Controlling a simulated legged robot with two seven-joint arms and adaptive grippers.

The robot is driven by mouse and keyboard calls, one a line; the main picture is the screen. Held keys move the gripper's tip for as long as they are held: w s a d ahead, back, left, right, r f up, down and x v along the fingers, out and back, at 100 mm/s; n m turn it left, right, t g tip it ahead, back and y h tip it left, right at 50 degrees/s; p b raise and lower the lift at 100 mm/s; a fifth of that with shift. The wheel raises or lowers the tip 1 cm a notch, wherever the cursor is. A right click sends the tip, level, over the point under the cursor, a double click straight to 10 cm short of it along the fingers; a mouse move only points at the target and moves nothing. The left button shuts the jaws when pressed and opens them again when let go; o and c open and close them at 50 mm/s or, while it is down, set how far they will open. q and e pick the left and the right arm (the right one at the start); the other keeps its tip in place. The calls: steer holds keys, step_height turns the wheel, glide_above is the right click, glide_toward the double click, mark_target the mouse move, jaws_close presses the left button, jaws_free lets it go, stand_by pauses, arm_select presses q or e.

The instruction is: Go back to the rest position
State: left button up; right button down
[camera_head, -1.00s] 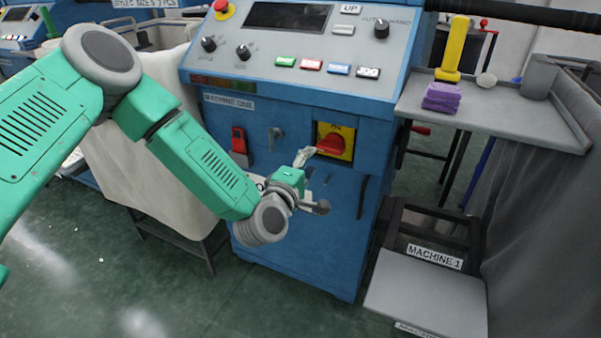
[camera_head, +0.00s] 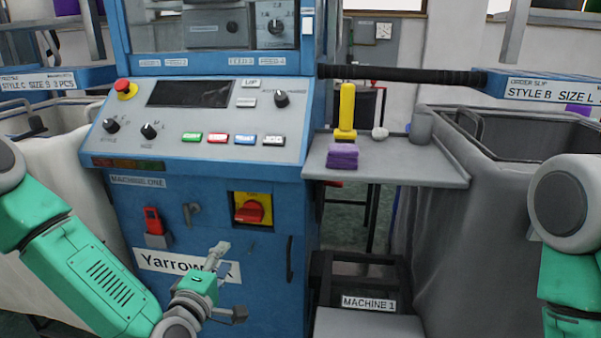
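My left arm comes in from the lower left. Its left gripper (camera_head: 229,284) is open and empty, with one finger pointing up and the other to the right. It is low in front of the blue machine (camera_head: 265,272), below the red rotary switch (camera_head: 250,212) on its yellow plate and apart from it. The gripper overlaps part of the white "Yarrow" label (camera_head: 165,262). My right arm shows at the right edge; its gripper is out of the picture.
The control panel (camera_head: 205,140) has knobs and coloured buttons. A side shelf (camera_head: 398,172) holds a yellow-handled tool (camera_head: 346,108), purple blocks (camera_head: 343,156) and a grey cup (camera_head: 421,126). A grey fabric bin (camera_head: 440,230) stands at the right. A platform (camera_head: 368,324) is low at the front.

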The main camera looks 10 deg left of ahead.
arm_select(q)
steer(key=s+d+f+m+g+h+p, duration=0.1)
steer(key=s+f+m+g+p, duration=0.2)
steer(key=s+f+m+g, duration=0.45)
steer(key=s+d+f+m+g+h+p, duration=0.15)
steer(key=s+f+m, duration=0.3)
steer(key=s, duration=0.65)
steer(key=s+a+m+g+y+p, duration=0.2)
steer(key=s+a+g, duration=0.1)
steer(key=s, duration=0.5)
steer(key=s+a+f+m+g+y+p, duration=0.1)
steer(key=s+a+m+g+p, duration=0.1)
steer(key=s, duration=0.5)
steer(key=a+m+g, duration=0.1)
steer(key=a+g, duration=0.1)
steer(key=a, duration=0.1)
steer(key=shift+s+a+f+g+y, duration=0.15)
steer(key=shift+s+a+g+y, duration=0.15)
steer(key=shift+s+a+y, duration=0.1)
